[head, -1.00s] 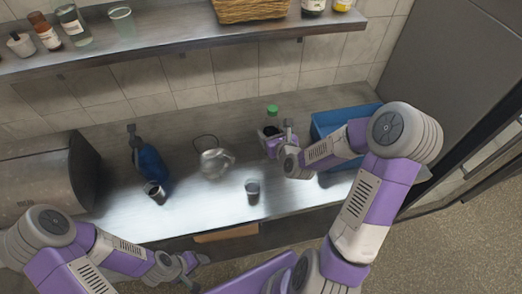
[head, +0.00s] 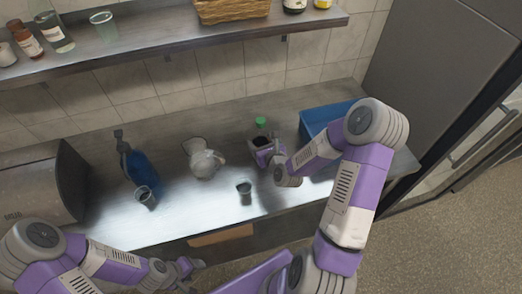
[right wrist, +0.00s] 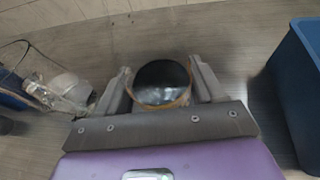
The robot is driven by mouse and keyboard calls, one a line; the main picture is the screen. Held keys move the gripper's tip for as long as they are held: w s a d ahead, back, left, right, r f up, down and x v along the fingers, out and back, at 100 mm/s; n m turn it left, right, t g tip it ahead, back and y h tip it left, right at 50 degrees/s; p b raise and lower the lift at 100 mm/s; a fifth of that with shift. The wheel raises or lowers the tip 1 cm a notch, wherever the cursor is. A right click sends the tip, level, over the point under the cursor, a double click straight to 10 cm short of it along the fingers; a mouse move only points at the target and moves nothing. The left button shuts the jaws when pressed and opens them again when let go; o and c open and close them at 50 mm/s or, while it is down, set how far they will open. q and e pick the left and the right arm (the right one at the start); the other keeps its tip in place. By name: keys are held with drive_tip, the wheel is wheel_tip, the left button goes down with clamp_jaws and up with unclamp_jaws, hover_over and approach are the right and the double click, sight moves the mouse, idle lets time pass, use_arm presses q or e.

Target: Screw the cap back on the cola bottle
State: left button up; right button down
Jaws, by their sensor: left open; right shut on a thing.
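The cola bottle (head: 260,138), dark with a green cap (head: 260,122) at its top, stands upright on the counter near the wall in the head view. Whether the cap is seated or loose cannot be told. My right gripper (head: 266,155) is at the bottle's body, partly hiding it. In the right wrist view, the right gripper (right wrist: 162,88) is shut on a round thing with a dark middle and tan rim, apparently the bottle; no green cap shows there. My left gripper (head: 190,267) is open and empty, low in the head view in front of the counter.
A blue bin (head: 318,117) stands right of the bottle. A pale jug (head: 205,163), a small dark cup (head: 244,190), another cup (head: 145,195) and a blue spray bottle (head: 143,167) stand to the left. A shelf (head: 170,55) runs above. The front middle counter is mostly clear.

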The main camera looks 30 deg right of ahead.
drive_tip(key=shift+r, duration=0.1)
drive_tip(key=shift+f, duration=2.1)
drive_tip(key=shift+f, duration=0.1)
drive_tip(key=shift+f+b, duration=0.15)
drive_tip(key=shift+b, duration=0.25)
drive_tip(key=shift+c, duration=0.7)
unclamp_jaws()
